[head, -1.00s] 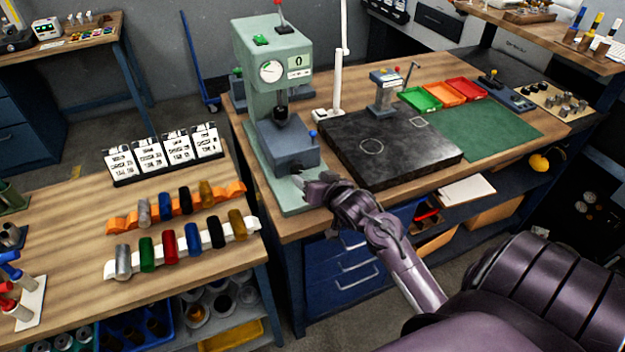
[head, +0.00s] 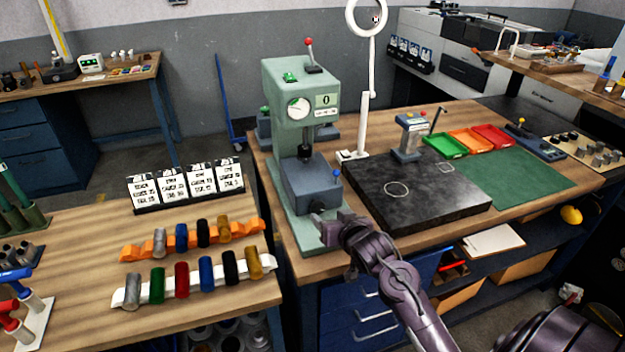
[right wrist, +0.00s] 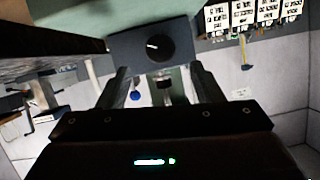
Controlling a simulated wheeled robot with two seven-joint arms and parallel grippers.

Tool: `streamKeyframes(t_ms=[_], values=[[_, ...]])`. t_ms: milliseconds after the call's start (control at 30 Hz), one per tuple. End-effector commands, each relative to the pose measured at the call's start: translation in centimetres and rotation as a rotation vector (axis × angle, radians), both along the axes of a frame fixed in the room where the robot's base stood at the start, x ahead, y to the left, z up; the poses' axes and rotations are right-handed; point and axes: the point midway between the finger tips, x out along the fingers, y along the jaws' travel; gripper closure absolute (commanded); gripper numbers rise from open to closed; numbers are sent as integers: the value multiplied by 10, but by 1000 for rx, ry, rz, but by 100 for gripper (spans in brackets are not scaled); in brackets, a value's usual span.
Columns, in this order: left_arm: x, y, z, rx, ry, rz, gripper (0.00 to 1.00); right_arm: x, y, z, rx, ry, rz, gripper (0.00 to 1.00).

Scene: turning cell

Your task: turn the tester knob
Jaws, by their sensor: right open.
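The tester is a green press (head: 292,95) with a round dial, a small display reading 0 and a red-tipped lever on top. Its grey block (head: 312,185) has a blue ball (head: 336,174) at the side. My left gripper is not in view.
A black plate (head: 415,195) lies right of the tester, with a small vise-like device (head: 410,138) behind it. Racks of coloured cylinders (head: 190,282) and a card stand (head: 187,186) are on the left table. A green mat (head: 515,180) is clear.

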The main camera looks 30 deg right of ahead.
Motion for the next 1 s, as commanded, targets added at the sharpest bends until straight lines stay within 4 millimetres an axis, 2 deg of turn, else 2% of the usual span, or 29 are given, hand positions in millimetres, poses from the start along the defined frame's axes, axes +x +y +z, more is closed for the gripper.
streamKeyframes(t_ms=[33,200,367,700,1000], values=[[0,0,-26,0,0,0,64,1,2,-12,-39,3,1,40],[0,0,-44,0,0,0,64,0,5,-5,-127,34,1,40],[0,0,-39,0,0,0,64,10,3,-3,-141,41,0,40],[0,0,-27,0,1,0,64,55,-8,-22,-139,41,1,40],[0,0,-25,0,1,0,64,69,-12,-30,-140,41,1,40]])
